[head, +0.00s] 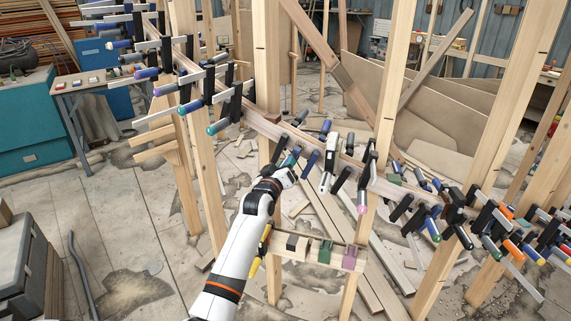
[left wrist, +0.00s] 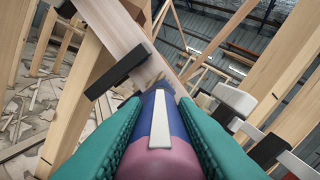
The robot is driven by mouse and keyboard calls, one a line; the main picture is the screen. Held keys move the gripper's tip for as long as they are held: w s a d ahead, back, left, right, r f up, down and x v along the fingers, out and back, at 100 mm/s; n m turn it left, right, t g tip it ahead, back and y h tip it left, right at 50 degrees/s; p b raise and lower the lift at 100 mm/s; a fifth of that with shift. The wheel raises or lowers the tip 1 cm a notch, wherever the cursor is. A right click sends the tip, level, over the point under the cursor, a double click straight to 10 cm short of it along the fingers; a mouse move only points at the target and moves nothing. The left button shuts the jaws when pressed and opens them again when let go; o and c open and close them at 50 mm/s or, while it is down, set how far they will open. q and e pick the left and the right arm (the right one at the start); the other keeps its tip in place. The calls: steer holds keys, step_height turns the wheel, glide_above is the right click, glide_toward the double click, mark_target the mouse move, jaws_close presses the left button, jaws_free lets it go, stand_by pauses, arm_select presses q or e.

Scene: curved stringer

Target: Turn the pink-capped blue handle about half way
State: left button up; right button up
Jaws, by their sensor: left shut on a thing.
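In the left wrist view, the blue handle (left wrist: 174,117) with its pink cap (left wrist: 158,164) lies between the two teal finger pads of my left gripper (left wrist: 158,135). The pads press on it from both sides. A white stripe runs lengthwise along the handle and faces the camera. Beyond it are the wooden stringer (left wrist: 115,30) and a black clamp jaw (left wrist: 115,73). In the head view, my left gripper (head: 288,168) reaches the middle of the curved stringer (head: 265,125); the held handle is mostly hidden there. My right gripper is not in view.
Many clamps with coloured handles line the stringer on both sides; a blue handle (head: 309,164) and a white clamp (head: 328,163) are close to the right of my gripper. Upright posts (head: 395,85) stand around it. A low rail with coloured blocks (head: 322,251) is below.

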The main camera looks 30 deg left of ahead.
arm_select(q)
steer(key=n+p, duration=0.1)
steer(key=n, duration=0.4)
steer(key=shift+a+n, duration=0.1)
steer(key=shift+n, duration=0.2)
steer(key=n+p, duration=0.1)
steer(key=n, duration=0.4)
steer(key=shift+f+n+p, duration=0.1)
steer(key=shift+n+p, duration=0.2)
steer(key=shift+p, duration=0.1)
steer(key=o, duration=1)
steer(key=b+v, duration=0.1)
steer(key=v, duration=1.1)
